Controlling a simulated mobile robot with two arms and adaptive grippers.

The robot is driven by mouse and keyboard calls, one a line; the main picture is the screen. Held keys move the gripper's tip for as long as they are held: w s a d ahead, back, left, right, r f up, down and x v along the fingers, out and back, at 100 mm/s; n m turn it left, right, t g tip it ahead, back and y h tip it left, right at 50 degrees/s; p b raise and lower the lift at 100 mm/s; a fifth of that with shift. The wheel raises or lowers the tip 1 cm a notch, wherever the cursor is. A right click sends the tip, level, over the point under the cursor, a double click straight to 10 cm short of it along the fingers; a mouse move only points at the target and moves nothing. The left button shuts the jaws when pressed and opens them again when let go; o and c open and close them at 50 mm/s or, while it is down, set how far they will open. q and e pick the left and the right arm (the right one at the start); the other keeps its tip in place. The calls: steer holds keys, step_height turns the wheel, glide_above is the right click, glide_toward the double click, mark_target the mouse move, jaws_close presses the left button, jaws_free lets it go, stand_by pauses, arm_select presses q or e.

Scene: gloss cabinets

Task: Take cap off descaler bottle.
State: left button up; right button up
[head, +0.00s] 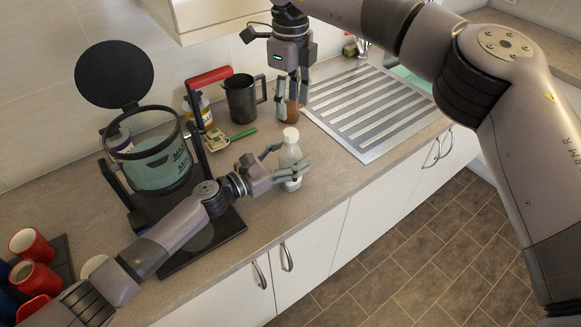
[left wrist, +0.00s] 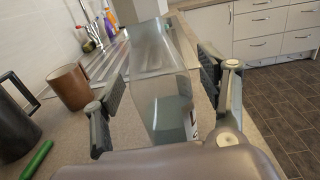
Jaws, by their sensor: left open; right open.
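The descaler bottle (head: 290,158) is a clear, pale bottle with a white cap (head: 291,134), upright on the counter near its front edge. My left gripper (head: 289,166) is open, with its fingers on either side of the bottle body. In the left wrist view the bottle (left wrist: 162,90) stands between the two open fingers, with liquid and part of a label showing low down. I cannot tell whether the fingers touch it. My right gripper (head: 292,100) points down, open and empty, above and behind the cap.
A brown mug (left wrist: 70,87) stands behind the right fingers. A dark jug (head: 242,98) and a green-handled tool (head: 243,134) lie further left. A coffee machine (head: 157,160) stands left of the bottle. A ridged drainboard (head: 370,110) is to the right. The counter's front edge is close.

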arm_select(q)
steer(key=shift+c, duration=0.5)
jaws_close()
stand_by(0.4)
